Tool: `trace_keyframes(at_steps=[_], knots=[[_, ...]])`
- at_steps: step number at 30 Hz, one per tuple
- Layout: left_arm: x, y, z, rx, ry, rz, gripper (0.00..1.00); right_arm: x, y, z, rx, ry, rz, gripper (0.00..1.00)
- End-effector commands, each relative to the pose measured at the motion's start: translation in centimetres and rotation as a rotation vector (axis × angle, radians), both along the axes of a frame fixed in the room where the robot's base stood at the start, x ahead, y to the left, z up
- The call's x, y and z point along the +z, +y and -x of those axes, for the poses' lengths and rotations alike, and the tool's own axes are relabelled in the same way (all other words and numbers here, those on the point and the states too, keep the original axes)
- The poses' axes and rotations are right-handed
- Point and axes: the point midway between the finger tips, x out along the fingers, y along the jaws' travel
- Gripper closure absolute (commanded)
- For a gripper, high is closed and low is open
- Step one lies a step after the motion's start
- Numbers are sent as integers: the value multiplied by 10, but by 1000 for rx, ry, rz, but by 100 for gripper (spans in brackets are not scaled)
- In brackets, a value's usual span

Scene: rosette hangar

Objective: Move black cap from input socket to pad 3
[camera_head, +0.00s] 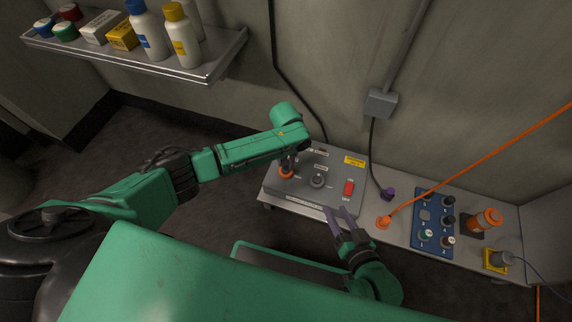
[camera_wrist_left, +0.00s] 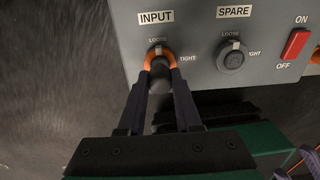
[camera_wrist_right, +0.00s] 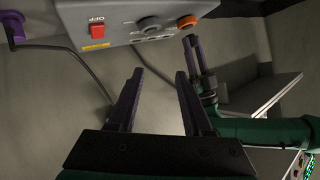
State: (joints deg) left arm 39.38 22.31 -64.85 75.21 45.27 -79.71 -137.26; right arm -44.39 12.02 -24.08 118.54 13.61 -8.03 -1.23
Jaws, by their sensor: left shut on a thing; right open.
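The grey control box (camera_head: 330,190) bears the input socket with its orange ring (camera_wrist_left: 146,64). My left gripper (camera_wrist_left: 161,80) is at that socket, its fingers closed on the black cap (camera_wrist_left: 160,68). The cap is mostly hidden between the fingers; I cannot tell whether it is still seated. In the head view my left gripper (camera_head: 288,165) comes down on the socket from above. The blue pad board (camera_head: 436,208) lies to the right, with several caps on it; its pad numbers are too small to read surely. My right gripper (camera_wrist_right: 156,95) is open and empty, in front of the box.
The spare socket (camera_wrist_left: 232,58) and red switch (camera_head: 349,188) are right of the input. An orange plug with cable (camera_head: 383,222) stands between box and board. A shelf (camera_head: 150,66) holds bottles.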

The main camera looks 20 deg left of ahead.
Motion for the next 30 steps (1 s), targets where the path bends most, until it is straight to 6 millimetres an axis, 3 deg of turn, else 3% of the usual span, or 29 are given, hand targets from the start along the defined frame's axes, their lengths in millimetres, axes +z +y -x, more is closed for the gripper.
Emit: trace_keyframes(at_steps=[19,30], knots=[[23,0,0,0,0,0,100,28,-1,1,19,30,25,50],[35,0,0,0,0,0,100,36,-12,-3,45,118,103,50]])
